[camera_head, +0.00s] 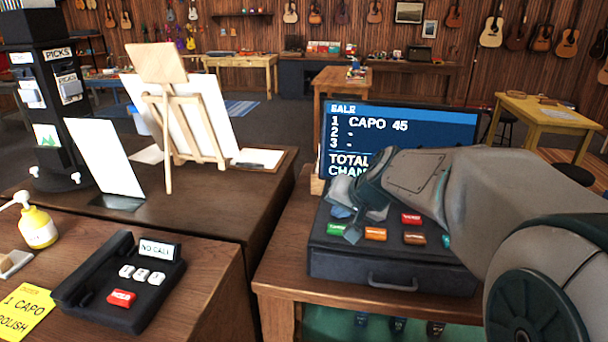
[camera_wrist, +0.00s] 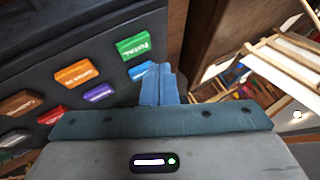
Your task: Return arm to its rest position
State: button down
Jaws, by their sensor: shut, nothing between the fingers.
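My arm reaches in from the right in the head view. My gripper (camera_head: 357,215) is over the left part of the cash register (camera_head: 390,262), close to its colored keys. In the wrist view my gripper (camera_wrist: 159,80) shows its blue fingers together, with nothing between them. The green TOTAL key (camera_wrist: 134,46) is just beyond the fingertips, and orange, purple and brown keys lie to the left. I cannot tell whether the fingertips touch the register. The register's screen (camera_head: 400,125) reads SALE, 1 CAPO 45, and my arm covers part of it.
A black phone unit (camera_head: 120,283) with a red key, a yellow bottle (camera_head: 38,228) and a yellow note (camera_head: 24,312) are on the left counter. An easel (camera_head: 190,125) stands on the dark counter behind. A gap separates the left counter from the register's table.

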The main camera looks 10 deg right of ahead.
jog(key=s+f+n+g+h, duration=0.1)
jog(key=s+f+n+g, duration=0.1)
jog(key=s, duration=0.9)
jog(key=s+f+n+g+h, duration=0.1)
jog(key=s+f, duration=0.4)
jog(key=s, duration=0.7)
jog(key=shift+s+d+f+n+g+h, duration=0.25)
jog(key=shift+n+g+h, duration=0.15)
jog(key=shift+n+g, duration=0.45)
